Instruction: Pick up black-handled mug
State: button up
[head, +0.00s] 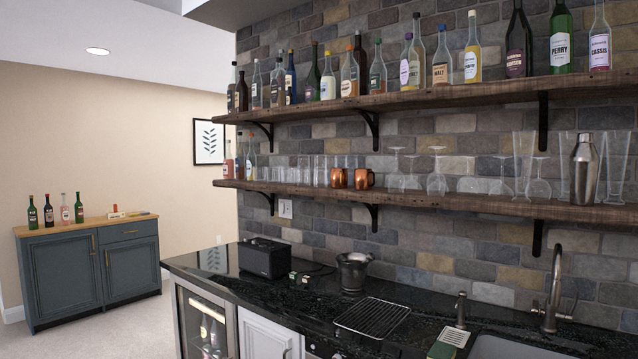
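I cannot make out a mug with a clearly black handle. Two copper mugs stand side by side on the lower wall shelf: the left copper mug (338,178) and the right copper mug (365,179). The right one shows a handle on its right side, too small to tell its colour surely. My gripper is not in view.
The black counter (240,291) holds a black box-shaped appliance (268,258), a metal bucket (353,272), a wire rack (372,317) and a sink with a tap (553,300). Glasses and a shaker (584,170) crowd the lower shelf (480,205). Bottles line the upper shelf (440,98). Floor at left (120,325) is clear.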

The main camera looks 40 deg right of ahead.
aim_at(364, 178)
jog(key=u, duration=0.45)
jog(key=i, duration=1.65)
jog(key=z, duration=0.5)
jog(key=i, duration=0.95)
jog(key=z, duration=0.85)
